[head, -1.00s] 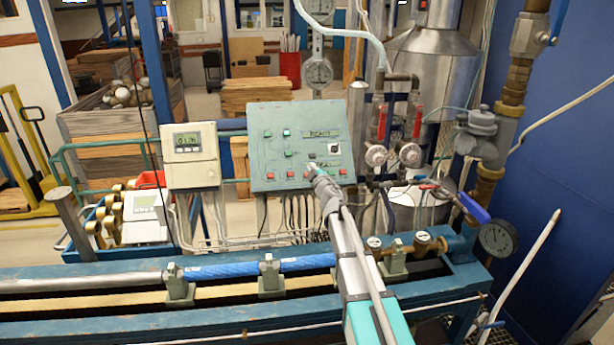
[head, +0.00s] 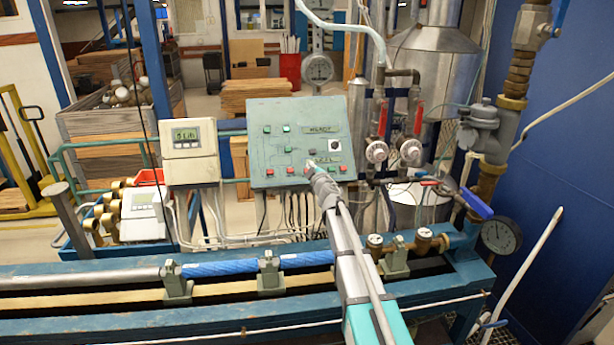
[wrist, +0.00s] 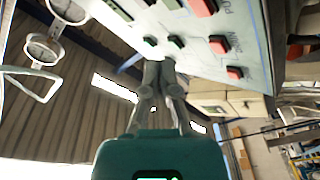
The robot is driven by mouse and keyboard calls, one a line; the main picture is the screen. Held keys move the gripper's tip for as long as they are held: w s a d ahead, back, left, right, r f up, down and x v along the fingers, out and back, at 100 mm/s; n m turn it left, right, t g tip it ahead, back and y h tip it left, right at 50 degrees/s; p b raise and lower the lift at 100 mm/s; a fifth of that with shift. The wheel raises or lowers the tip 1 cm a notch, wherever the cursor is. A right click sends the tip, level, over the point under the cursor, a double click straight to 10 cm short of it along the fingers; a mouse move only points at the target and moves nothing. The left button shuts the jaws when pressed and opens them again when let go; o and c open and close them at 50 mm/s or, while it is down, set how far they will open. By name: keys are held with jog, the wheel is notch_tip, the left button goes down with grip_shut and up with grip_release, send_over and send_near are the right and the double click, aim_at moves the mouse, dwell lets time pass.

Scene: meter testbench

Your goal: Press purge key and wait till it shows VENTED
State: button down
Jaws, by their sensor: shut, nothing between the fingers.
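The grey-green control panel (head: 262,150) stands behind the bench, with green, red and dark keys and a display (head: 322,129) that seems to read READY. My gripper (head: 312,166) is at the panel's lower right part, its fingers shut and empty. A red key (wrist: 205,8) at the top edge has a label starting "PU", the rest cut off. More red keys (wrist: 219,45) lie to the right. I cannot tell whether the fingertips touch anything.
A white meter box (head: 190,165) with a small display hangs left of the panel. Red-handled valves (head: 377,152) and pipes stand close on the right. The blue bench (head: 90,322) with a blue pipe (head: 225,266) runs below my arm. A pressure gauge (head: 501,236) sits at the right.

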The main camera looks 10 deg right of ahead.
jog(key=shift+w+f+b, duration=1.2)
jog(key=shift+w+f, duration=0.35)
jog(key=shift+w, duration=0.15)
jog(key=shift+w+f, duration=0.1)
dwell(0.4)
jog(key=shift+w+f+b, duration=0.15)
jog(key=shift+w+b, duration=0.05)
jog(key=shift+b, duration=0.1)
jog(key=shift+w+f, duration=0.25)
jog(key=shift+w, duration=0.05)
dwell(1.0)
jog(key=shift+s+r, duration=0.15)
dwell(0.3)
jog(key=shift+s+r+p, duration=0.3)
jog(key=shift+s+r, duration=0.1)
jog(key=shift+s, duration=0.05)
dwell(0.4)
jog(key=shift+s+r+p, duration=1.65)
jog(key=shift+s, duration=0.2)
